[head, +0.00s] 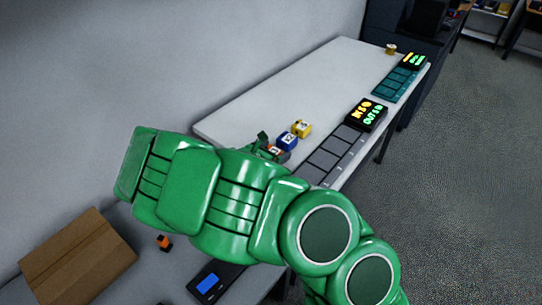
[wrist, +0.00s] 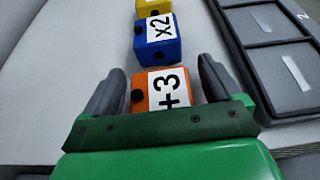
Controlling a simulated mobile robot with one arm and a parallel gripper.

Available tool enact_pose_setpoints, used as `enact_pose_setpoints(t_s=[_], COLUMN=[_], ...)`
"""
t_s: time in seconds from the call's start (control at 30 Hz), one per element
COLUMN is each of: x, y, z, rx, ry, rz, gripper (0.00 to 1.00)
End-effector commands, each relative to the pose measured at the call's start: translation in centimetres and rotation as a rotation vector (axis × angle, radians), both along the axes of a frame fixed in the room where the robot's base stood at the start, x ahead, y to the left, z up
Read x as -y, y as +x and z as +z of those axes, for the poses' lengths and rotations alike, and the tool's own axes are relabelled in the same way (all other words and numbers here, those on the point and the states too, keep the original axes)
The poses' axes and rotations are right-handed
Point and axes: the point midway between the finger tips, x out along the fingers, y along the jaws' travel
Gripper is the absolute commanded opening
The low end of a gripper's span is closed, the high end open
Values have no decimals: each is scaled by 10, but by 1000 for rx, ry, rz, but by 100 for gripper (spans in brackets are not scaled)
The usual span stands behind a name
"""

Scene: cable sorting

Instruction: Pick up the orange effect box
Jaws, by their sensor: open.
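The orange effect box (wrist: 145,92) has a white label reading "+3" and a dark round spot on its face. In the wrist view it sits between the two dark fingers of my gripper (wrist: 157,85), which are apart on either side of it. Its near part is hidden by the gripper body. In the head view only a bit of the orange box (head: 275,151) shows past my green arm, beside a blue box. My gripper (head: 265,143) is mostly hidden there by the arm.
A blue box (wrist: 157,40) labelled "x2" stands just beyond, with a yellow box (wrist: 148,7) behind it. A dark slotted tray (wrist: 262,40) lies to the right. In the head view, a cardboard box (head: 78,258) and a small orange-and-black item (head: 164,242) are at lower left.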

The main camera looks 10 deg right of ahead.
Motion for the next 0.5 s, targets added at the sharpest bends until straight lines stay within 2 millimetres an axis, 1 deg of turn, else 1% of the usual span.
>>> enact_pose_setpoints(t_s=[0.27, 0.3, 0.47, 0.5], x=[1, 1, 1, 1], y=[1, 1, 1, 1], z=[-1, -1, 0, -1], rx=[0, 0, 0, 0], ry=[0, 0, 0, 0], rz=[1, 1, 0, 0], gripper=[92, 90, 65, 59])
